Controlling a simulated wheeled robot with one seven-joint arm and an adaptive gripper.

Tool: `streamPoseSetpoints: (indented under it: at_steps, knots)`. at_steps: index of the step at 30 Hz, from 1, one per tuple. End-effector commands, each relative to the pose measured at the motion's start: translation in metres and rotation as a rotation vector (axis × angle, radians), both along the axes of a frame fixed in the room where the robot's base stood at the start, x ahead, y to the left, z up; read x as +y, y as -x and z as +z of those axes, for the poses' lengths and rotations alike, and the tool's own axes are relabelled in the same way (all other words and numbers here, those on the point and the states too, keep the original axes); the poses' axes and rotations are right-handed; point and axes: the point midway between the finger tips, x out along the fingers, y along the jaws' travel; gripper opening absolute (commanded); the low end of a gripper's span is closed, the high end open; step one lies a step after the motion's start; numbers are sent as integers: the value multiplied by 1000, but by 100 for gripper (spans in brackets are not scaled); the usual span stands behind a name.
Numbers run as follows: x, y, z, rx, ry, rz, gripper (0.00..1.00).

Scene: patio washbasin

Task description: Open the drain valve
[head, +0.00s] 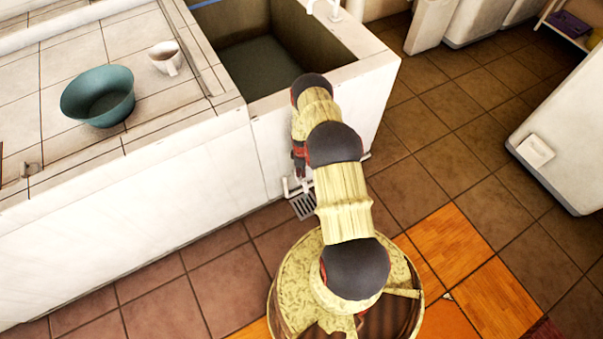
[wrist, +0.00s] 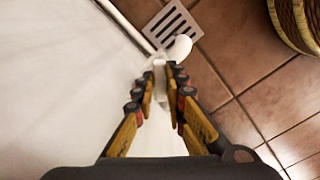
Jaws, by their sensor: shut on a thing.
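The drain valve shows in the wrist view as a small white handle (wrist: 159,70) on white pipework beside the basin's white wall. My gripper (wrist: 160,84) is shut on this handle, with a fingertip on each side of it. The white pipe (wrist: 180,47) ends in a rounded outlet just past the fingertips, by a floor drain grate (wrist: 172,22). In the head view my gripper (head: 301,182) reaches down along the basin's front, and my arm hides most of the valve. The pipe (head: 290,187) and grate (head: 304,206) show low beside it.
The washbasin (head: 375,72) has a deep dark bowl with a white tap (head: 335,10) above. A teal bowl (head: 98,97) and a white cup (head: 165,58) stand on the tiled counter (head: 40,75). Tiled floor lies open to the right, up to a white cabinet (head: 565,130).

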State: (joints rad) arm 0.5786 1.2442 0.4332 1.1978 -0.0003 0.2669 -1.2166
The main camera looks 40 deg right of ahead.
Motion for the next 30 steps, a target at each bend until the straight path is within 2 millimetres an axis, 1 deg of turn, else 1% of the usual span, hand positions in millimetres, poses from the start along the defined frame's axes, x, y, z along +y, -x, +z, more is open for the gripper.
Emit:
streamPoseSetpoints:
  at_steps: [9,18,24,30]
  knots:
    - [-1,-2,-1,-3,2,296,0]
    - [-1,-3,0,-1,1,534,0]
    - [-1,-3,0,-1,0,637,0]
    - [-1,-3,0,-1,0,693,0]
